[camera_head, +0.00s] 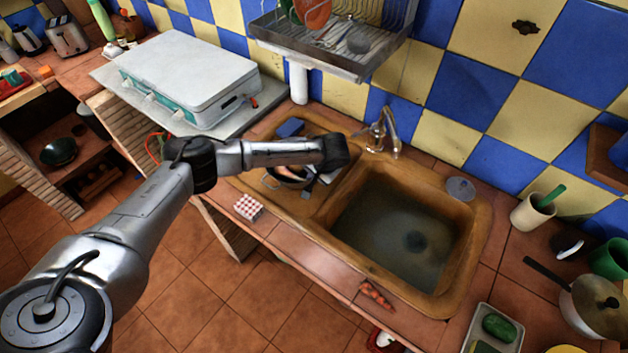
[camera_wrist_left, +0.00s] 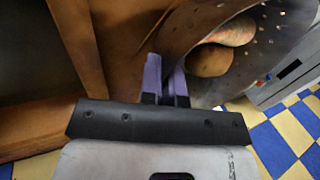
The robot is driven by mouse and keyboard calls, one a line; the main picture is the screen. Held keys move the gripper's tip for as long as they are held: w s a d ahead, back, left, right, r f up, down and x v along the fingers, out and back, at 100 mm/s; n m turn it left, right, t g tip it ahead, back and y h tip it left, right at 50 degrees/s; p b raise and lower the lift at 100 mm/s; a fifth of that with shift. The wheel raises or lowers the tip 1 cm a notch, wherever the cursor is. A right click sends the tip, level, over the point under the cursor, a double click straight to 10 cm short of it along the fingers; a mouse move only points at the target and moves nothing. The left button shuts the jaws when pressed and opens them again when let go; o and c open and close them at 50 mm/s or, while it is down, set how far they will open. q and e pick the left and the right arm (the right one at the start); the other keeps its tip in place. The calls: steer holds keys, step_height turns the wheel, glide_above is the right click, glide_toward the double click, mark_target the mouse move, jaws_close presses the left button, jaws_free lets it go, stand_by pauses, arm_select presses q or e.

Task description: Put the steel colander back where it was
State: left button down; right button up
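The steel colander (camera_head: 284,183) sits in the left part of the brown sink unit, left of the basin, mostly hidden behind my left arm. In the left wrist view the colander (camera_wrist_left: 276,38) is large, with a perforated wall and round, potato-like or onion-like items inside. My left gripper (camera_head: 328,172) is at the colander's right side. Its purple fingers (camera_wrist_left: 166,66) are close together at the colander's rim, with the thin edge seeming to lie between them. The exact contact is partly hidden. My right gripper is not in view.
The basin (camera_head: 405,235) lies to the right, with a tap (camera_head: 383,135) behind it. A dish rack (camera_head: 335,45) hangs above. A white case (camera_head: 190,78) stands left. A checkered box (camera_head: 248,207) is on the front edge. A blue sponge (camera_head: 291,128) lies behind.

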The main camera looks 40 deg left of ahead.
arm_select(q)
step_height(320, 180, down, 2)
steer(key=shift+f, duration=0.25)
steer(key=shift+f, duration=0.1)
steer(key=c, duration=1.3)
jaws_free()
steer(key=shift+c, duration=0.2)
steer(key=p+v, duration=0.1)
steer(key=v, duration=1.1)
